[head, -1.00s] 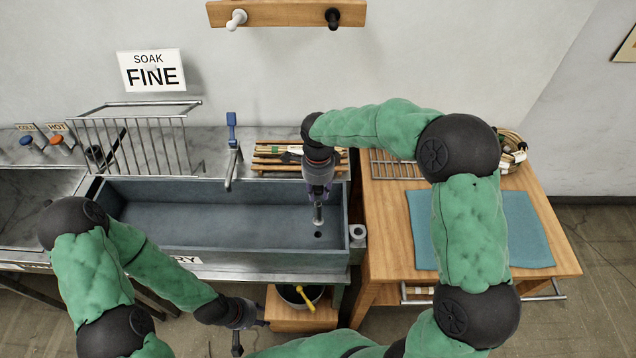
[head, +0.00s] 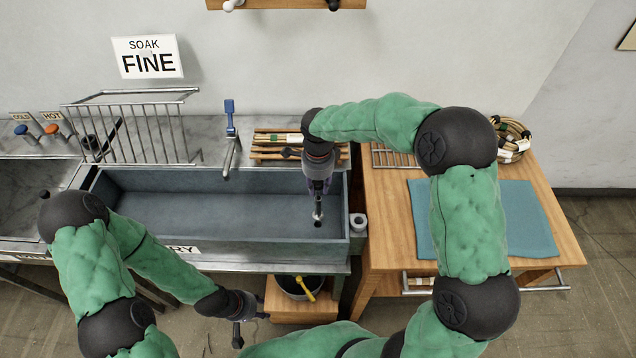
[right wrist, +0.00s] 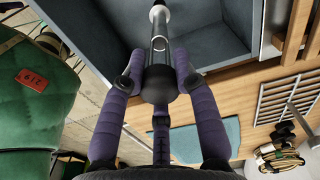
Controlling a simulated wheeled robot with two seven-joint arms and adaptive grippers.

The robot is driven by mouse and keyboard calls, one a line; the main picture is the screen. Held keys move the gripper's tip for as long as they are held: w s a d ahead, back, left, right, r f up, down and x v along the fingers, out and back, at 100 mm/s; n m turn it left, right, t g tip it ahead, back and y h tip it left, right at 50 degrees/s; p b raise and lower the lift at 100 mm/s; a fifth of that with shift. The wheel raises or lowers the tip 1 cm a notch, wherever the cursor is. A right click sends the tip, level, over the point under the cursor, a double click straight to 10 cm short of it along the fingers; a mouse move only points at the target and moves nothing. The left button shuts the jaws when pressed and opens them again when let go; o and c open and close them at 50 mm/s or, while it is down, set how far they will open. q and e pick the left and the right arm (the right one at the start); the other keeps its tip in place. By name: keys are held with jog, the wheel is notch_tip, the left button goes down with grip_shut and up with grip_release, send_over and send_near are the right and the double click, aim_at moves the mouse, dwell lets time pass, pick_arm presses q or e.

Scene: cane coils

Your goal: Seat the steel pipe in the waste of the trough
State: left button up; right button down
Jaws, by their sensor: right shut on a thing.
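The steel pipe (right wrist: 159,38) is held upright in my right gripper (head: 318,203), which is shut on it. In the head view the lower end of the pipe (head: 318,214) is just above or at the dark waste hole (head: 318,225), near the right end of the grey trough (head: 200,235). I cannot tell whether the pipe touches the hole. In the right wrist view the purple fingers (right wrist: 158,75) close around the dark collar of the pipe. My left gripper (head: 240,325) hangs low in front of the trough; its fingers are too small to read.
A blue-handled tap (head: 230,125) stands behind the trough. A slatted rack with cane bundles (head: 275,145) sits right of it. A wire rack (head: 130,130) is at left. A wooden table with a teal mat (head: 490,220) and cane coils (head: 512,135) is at right. The trough's left is empty.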

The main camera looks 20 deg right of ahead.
aim_at(318, 196)
jog(key=shift+f+b, duration=0.9)
jog(key=shift+f, duration=0.6)
dwell(0.8)
jog(key=shift+f+b, duration=1.4)
jog(key=shift+f, duration=0.15)
jog(key=c, duration=0.9)
grip_release()
jog(key=shift+o, duration=0.2)
notch_tip(318, 196, up, 12)
